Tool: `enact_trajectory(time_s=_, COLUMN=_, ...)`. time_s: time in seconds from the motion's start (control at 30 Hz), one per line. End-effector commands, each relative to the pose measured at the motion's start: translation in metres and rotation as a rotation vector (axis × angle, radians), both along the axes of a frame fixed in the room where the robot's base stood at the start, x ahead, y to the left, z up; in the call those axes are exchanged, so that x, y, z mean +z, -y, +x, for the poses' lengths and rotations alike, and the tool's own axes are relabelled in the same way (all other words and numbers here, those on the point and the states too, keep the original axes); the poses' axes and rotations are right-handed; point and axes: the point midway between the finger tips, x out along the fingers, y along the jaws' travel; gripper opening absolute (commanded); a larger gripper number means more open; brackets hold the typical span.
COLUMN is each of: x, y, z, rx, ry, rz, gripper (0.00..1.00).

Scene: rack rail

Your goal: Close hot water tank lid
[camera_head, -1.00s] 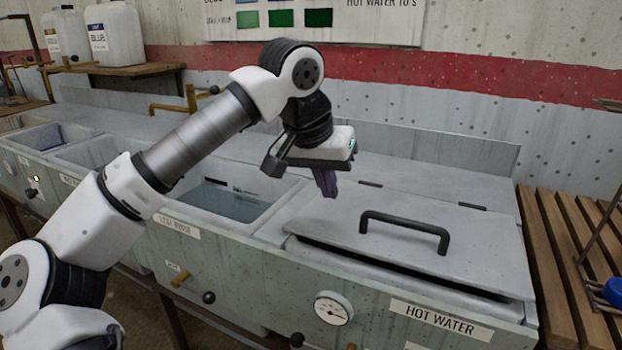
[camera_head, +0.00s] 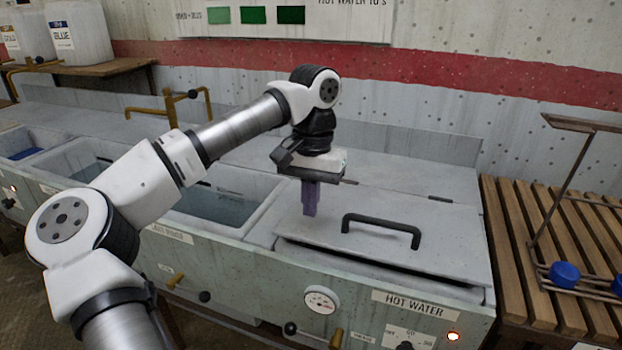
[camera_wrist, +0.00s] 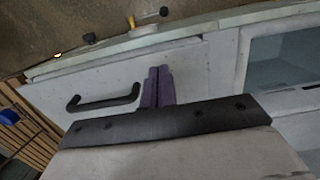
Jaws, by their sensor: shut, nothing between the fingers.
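The hot water tank lid (camera_head: 376,258) is a grey metal plate with a black bar handle (camera_head: 381,227). It lies over the tank labelled HOT WATER, and a dark gap shows along its front edge, so it looks slightly raised there. The lid also shows in the wrist view (camera_wrist: 118,76), with the handle (camera_wrist: 103,103) left of the fingers. My gripper (camera_head: 310,213) has purple fingers pointing down, shut and empty, over the lid's left part, left of the handle. Its fingers also show in the wrist view (camera_wrist: 157,72). I cannot tell whether the fingertips touch the lid.
An open water-filled basin (camera_head: 217,203) is left of the tank. A wooden slatted rack (camera_head: 520,245) stands to the right, with a thin metal frame and blue round pieces (camera_head: 564,274). A dial (camera_head: 321,299) and taps stick out along the front.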

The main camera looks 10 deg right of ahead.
Motion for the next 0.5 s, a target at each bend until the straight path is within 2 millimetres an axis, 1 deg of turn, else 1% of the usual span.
enact_trajectory(time_s=0.03, x=-0.011, y=-0.001, z=-0.001, rx=-0.001, ry=-0.003, rz=-0.001, gripper=0.0)
enact_trajectory(time_s=0.2, x=-0.037, y=-0.002, z=-0.003, rx=-0.001, ry=-0.001, rz=0.0, gripper=0.0)
enact_trajectory(time_s=0.33, x=-0.049, y=-0.003, z=-0.004, rx=-0.001, ry=-0.001, rz=-0.002, gripper=0.0)
enact_trajectory(time_s=0.5, x=-0.054, y=-0.003, z=-0.005, rx=0.0, ry=0.0, rz=-0.001, gripper=0.0)
